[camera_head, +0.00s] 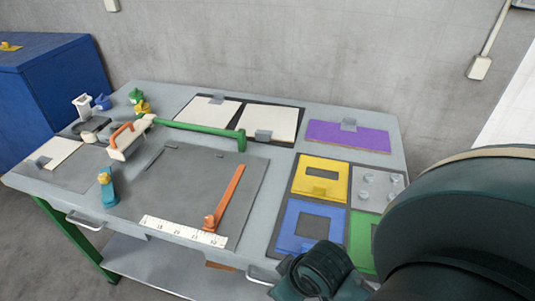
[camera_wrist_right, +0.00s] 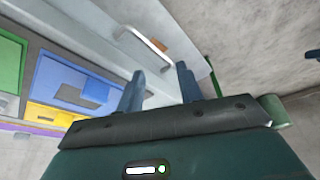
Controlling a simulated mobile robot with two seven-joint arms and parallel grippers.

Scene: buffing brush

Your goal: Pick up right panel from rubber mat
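Two cream panels lie side by side on a dark mat at the back of the bench in the head view. The right panel (camera_head: 271,122) has a grey block at its front edge; the left panel (camera_head: 207,110) has one at its back edge. Only thin dark edges of the rubber mat (camera_head: 240,113) show around them. My right gripper (camera_wrist_right: 160,72) is open and empty in the right wrist view, near the bench's front edge and well away from the panels. In the head view my right arm fills the lower right, and the fingertips cannot be made out. My left gripper is not in view.
A green bar (camera_head: 200,131) lies just in front of the panels. A purple panel (camera_head: 348,136) lies to their right. Yellow (camera_head: 320,178) and blue (camera_head: 308,226) plates are nearer my right arm. A drawer handle (camera_wrist_right: 146,45) sticks out at the bench front.

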